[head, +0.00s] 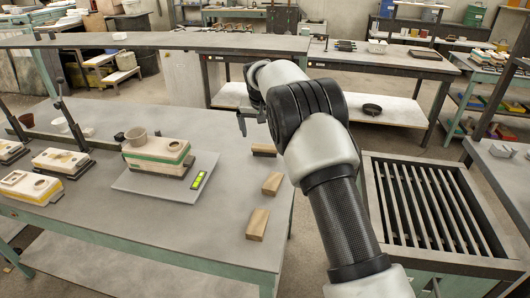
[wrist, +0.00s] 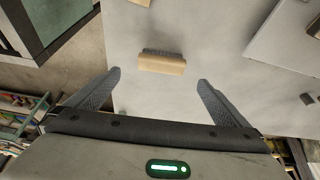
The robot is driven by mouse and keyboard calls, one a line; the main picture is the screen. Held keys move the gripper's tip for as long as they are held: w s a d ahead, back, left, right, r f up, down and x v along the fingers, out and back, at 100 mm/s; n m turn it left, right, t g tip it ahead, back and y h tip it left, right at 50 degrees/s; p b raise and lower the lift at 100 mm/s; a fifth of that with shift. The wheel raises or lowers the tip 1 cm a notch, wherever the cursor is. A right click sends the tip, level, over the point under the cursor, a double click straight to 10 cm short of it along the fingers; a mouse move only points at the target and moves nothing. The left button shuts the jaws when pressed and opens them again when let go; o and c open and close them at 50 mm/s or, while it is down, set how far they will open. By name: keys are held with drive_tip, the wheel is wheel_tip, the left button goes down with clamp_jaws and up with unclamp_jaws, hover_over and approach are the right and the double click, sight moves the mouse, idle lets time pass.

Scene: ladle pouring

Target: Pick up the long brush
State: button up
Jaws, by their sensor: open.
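Three wooden brush-like blocks lie along the right end of the workbench: a far one (head: 264,150), a middle one (head: 272,183) and a near one (head: 257,224). They look alike, and I cannot tell which is the long brush. In the wrist view, a brush (wrist: 162,63) with a tan wooden back and dark bristles lies crosswise just beyond my fingertips, apart from them. Part of another wooden piece (wrist: 141,2) shows at the top edge. My gripper (head: 250,119) is open and empty above the bench's far right, also seen in the wrist view (wrist: 159,77).
A grey plate with a green display (head: 150,190) holds a moulded block with a cup (head: 158,154), left of the brushes. More moulds (head: 60,160) stand further left. A slatted grate (head: 435,205) is at right. Bare bench (head: 225,190) lies between plate and brushes.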

sight(265, 146)
drive_tip(key=x, duration=0.9)
drive_tip(key=shift+a+f+b, duration=0.15)
drive_tip(key=shift+b, duration=0.2)
drive_tip(key=c, duration=1.2)
wheel_tip(265, 146, up, 10)
drive_tip(key=shift+r+p, duration=0.1)
drive_tip(key=shift+p, duration=0.85)
